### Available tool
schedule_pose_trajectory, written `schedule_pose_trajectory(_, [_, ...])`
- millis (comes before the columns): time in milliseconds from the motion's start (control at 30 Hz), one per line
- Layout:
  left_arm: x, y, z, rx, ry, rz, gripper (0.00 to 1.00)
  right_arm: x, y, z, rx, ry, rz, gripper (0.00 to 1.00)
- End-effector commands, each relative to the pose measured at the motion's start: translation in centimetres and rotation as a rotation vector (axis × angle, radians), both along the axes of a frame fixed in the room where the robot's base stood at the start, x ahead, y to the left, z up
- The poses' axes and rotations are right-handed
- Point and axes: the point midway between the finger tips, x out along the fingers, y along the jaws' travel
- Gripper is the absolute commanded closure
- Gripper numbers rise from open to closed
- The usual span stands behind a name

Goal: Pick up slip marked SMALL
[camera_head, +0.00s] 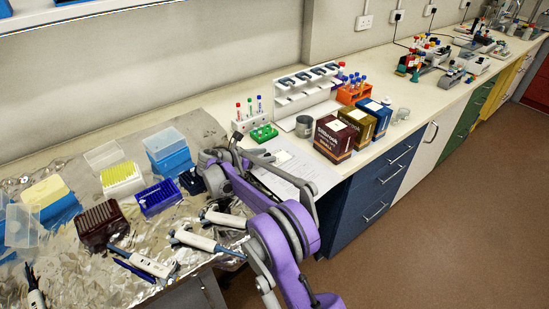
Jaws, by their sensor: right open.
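No slip can be read as SMALL at this size. A small pale slip (283,156) lies on or beside a white sheet (312,172) on the bench, just right of my right gripper. Other small white patches show on top of the dark red box (334,138) and the boxes behind it; I cannot tell whether they are loose slips. My right gripper (203,170) is open above the foil's right part, near the blue tip rack (157,197). The purple arm hides part of the sheet and bench. My left gripper is not in view.
Several pipettes (193,240) lie on the crumpled foil (95,285). Tip boxes and a dark maroon rack (101,225) stand to the left. A green tube rack (264,133), a metal cup (303,126) and a white pipette stand (306,93) stand behind the sheet.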

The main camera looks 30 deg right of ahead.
Motion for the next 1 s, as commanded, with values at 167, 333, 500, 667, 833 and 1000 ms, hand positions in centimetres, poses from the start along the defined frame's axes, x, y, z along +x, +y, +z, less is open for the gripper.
schedule_pose_trajectory(167, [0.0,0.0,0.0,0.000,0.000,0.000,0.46,0.0,0.1,0.0,0.000,0.000,0.000,0.59])
schedule_pose_trajectory(333, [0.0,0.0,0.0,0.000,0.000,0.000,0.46,0.0,0.1,0.0,0.000,0.000,0.000,0.90])
schedule_pose_trajectory(500, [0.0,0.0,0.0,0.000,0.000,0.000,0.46,0.0,0.1,0.0,0.000,0.000,0.000,1.00])
schedule_pose_trajectory(667, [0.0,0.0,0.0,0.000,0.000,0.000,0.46,0.0,0.1,0.0,0.000,0.000,0.000,1.00])
schedule_pose_trajectory(833, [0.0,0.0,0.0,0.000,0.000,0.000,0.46,0.0,0.1,0.2,0.000,0.000,0.000,1.00])
schedule_pose_trajectory(1000, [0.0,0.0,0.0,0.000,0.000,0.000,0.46,-0.1,0.1,2.5,0.000,0.000,0.000,1.00])
